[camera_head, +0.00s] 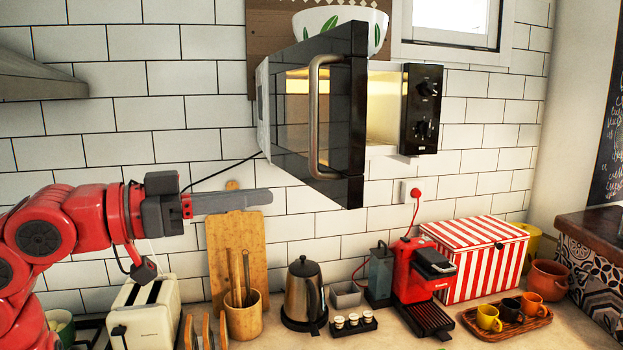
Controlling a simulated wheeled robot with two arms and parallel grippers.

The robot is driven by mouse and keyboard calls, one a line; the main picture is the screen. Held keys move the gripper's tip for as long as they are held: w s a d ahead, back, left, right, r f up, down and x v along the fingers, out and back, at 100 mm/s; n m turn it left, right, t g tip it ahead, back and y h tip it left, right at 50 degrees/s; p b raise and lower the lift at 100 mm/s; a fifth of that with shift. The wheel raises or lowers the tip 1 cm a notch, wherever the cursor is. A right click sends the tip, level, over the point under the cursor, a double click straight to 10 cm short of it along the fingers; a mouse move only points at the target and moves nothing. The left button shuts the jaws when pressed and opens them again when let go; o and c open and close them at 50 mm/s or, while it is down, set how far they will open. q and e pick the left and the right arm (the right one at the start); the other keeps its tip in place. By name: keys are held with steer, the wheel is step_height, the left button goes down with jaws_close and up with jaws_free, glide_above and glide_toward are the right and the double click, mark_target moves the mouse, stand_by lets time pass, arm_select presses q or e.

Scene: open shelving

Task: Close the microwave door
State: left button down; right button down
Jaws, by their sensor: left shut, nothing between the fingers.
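The microwave (263,105) is mounted on the tiled wall. Its dark door (346,110) is hinged on the left and stands partly open, swung out toward me, with a vertical curved metal handle (314,118). The lit interior (382,105) shows between the door's free edge and the black control panel (424,108) on the right. My left gripper (268,197) is shut and empty, pointing right, below and left of the microwave, not touching the door. My right gripper is not in view.
A white bowl (340,24) with green leaves sits on top of the microwave. On the counter below stand a toaster (146,312), a wooden board (238,245), a utensil holder (243,318), a kettle (304,293), a red coffee machine (412,278) and a striped box (475,258).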

mark_target(336, 186)
arm_select(q)
steer(key=p+x, duration=0.4)
steer(key=x, duration=0.5)
steer(key=shift+d+r, duration=0.15)
steer(key=shift+d, duration=0.05)
